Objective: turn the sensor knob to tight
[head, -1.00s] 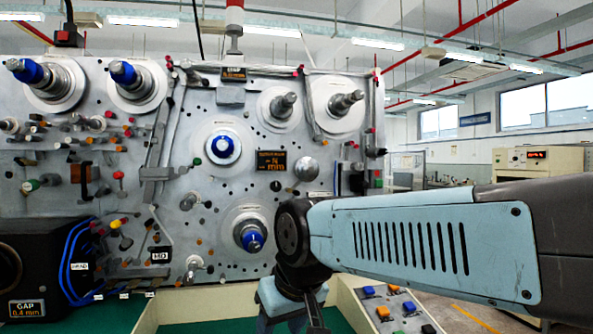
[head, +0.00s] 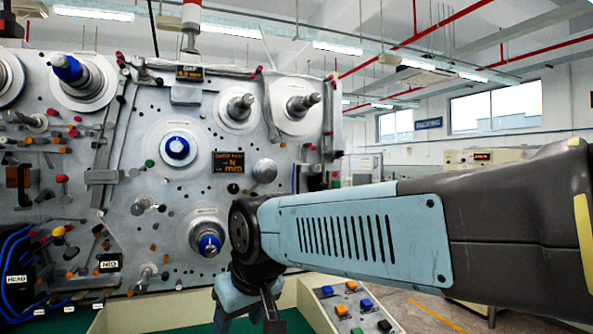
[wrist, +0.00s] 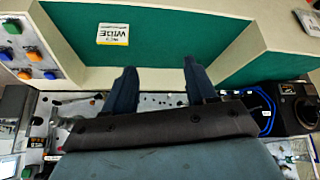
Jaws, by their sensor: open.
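The grey machine panel (head: 110,195) carries several spindles and knobs. A silver round knob (head: 265,170) sits right of a small dark display (head: 228,163) with orange text ending in "mm". I cannot tell for certain which part is the sensor knob, and no "tight" mark is readable. My gripper (wrist: 158,66) is open and empty in the wrist view, its two dark blue fingers apart above the green surface. In the head view my arm crosses the lower right, and the gripper is low, below the panel's bottom spindle (head: 208,240), partly cut off by the frame edge.
The green tray floor (wrist: 170,80) has cream walls and holds a card (wrist: 113,34) reading "WIDE". A button box (head: 350,306) stands right of my gripper. A black box (wrist: 296,100) with blue cables is at the right in the wrist view.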

